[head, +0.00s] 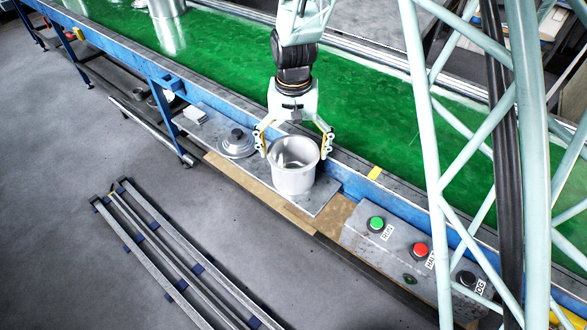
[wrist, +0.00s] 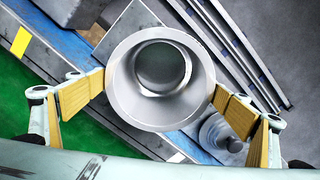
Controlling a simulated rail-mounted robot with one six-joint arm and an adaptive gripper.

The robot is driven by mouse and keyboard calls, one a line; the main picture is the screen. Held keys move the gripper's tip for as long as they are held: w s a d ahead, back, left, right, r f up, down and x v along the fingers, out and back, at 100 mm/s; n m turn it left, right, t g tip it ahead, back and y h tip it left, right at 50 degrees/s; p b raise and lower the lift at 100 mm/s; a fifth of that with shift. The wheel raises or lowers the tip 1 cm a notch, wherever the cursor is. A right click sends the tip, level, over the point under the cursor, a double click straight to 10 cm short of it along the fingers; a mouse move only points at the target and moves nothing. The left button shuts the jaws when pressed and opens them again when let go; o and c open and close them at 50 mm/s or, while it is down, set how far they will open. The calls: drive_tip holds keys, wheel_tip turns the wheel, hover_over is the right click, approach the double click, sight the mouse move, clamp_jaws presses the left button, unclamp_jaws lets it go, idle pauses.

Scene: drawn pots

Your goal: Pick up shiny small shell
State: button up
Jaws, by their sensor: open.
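The small shell (head: 293,168) is a shiny, grey, open-topped metal cup. It stands upright on a grey plate (head: 322,196) beside the conveyor. My gripper (head: 294,146) is open, with its yellow-padded fingers on either side of the shell's rim. In the wrist view the shell (wrist: 160,112) fills the middle, seen from above into its hollow. My gripper's fingers (wrist: 161,102) flank it left and right there. Whether the pads touch the wall is hard to tell.
A flanged metal lid (head: 238,144) lies left of the shell. A control box (head: 405,245) with green, red and black buttons sits to the right. The green conveyor (head: 215,65) runs behind, carrying larger metal pots (head: 167,30). Metal rails (head: 165,245) lie on the floor.

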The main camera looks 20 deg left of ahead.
drive_tip(key=shift+f, duration=0.1)
drive_tip(key=shift+f+b, duration=0.35)
drive_tip(key=shift+f, duration=2.2)
drive_tip(key=shift+c, duration=0.2)
drive_tip(key=c, duration=0.8)
